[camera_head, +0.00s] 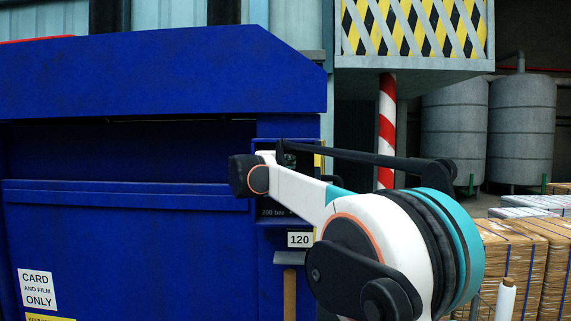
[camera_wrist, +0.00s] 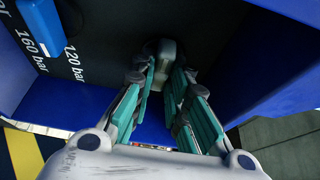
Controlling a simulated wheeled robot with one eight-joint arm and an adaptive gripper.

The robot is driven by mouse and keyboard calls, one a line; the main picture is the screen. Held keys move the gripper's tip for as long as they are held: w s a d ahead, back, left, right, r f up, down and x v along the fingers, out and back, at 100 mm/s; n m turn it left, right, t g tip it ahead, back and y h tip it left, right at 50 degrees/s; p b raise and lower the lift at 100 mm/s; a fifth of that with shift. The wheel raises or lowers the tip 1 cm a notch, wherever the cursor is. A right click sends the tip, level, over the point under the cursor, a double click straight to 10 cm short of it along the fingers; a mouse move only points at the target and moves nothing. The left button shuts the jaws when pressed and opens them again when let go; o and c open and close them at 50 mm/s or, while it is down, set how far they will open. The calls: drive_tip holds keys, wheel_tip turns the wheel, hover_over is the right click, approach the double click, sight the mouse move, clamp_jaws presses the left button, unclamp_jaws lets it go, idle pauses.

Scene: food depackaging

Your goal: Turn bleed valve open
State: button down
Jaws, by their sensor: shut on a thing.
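In the wrist view, a grey, rounded knob, seemingly the bleed valve (camera_wrist: 163,47), sticks out from a dark panel (camera_wrist: 97,52) at the top centre. My gripper (camera_wrist: 164,76) has its teal fingers on either side of the knob's near end, shut on it. The fingertips partly cover the grip, so the valve's turned position cannot be told. In the head view, the valve and my gripper are hidden behind my arm.
A blue block (camera_wrist: 40,28) sits on the panel beside the "160 bar" and "120 bar" marks. In the head view, the large blue machine (camera_head: 165,80) fills the left. Strapped stacks (camera_head: 510,250) stand at right.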

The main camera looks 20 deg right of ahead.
drive_tip(key=shift+f, duration=0.1)
drive_tip(key=c, duration=1.6)
unclamp_jaws()
drive_tip(key=shift+o, duration=0.2)
drive_tip(key=v, duration=1.2)
